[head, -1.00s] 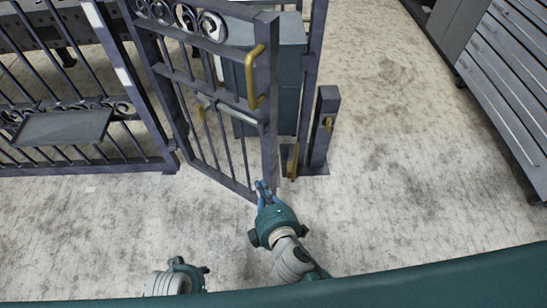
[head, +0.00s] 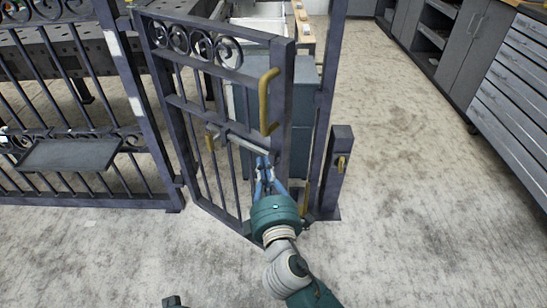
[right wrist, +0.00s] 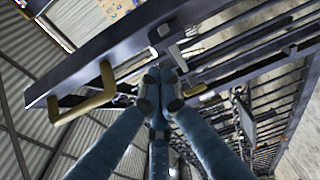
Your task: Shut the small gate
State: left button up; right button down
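The small dark metal gate (head: 283,110) stands ajar in the head view, its free edge swung toward me and apart from the latch post (head: 340,180). It has scrolls along the top and a brass handle (head: 265,103); the handle also shows in the right wrist view (right wrist: 100,95). My right gripper (head: 264,168) is at the near face of the gate, below the handle, close to the free upright. In the right wrist view its blue fingers (right wrist: 160,78) come together at the gate's bars; contact is unclear. Only a scrap of my left gripper (head: 174,301) shows at the bottom edge.
A fixed fence panel (head: 85,195) with a dark plate (head: 68,155) stands left of the gate. A teal cabinet (head: 302,100) is behind the gate. Grey drawers (head: 515,95) stand at the right. The concrete floor (head: 420,220) right of the post is clear.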

aim_at(274, 157)
pick_arm(q)
jog(key=shift+f, duration=0.15)
pick_arm(e)
jog(key=shift+w+d, duration=0.6)
jog(key=shift+w, duration=0.25)
jog(key=shift+w+d, duration=0.55)
jog(key=shift+w, duration=0.25)
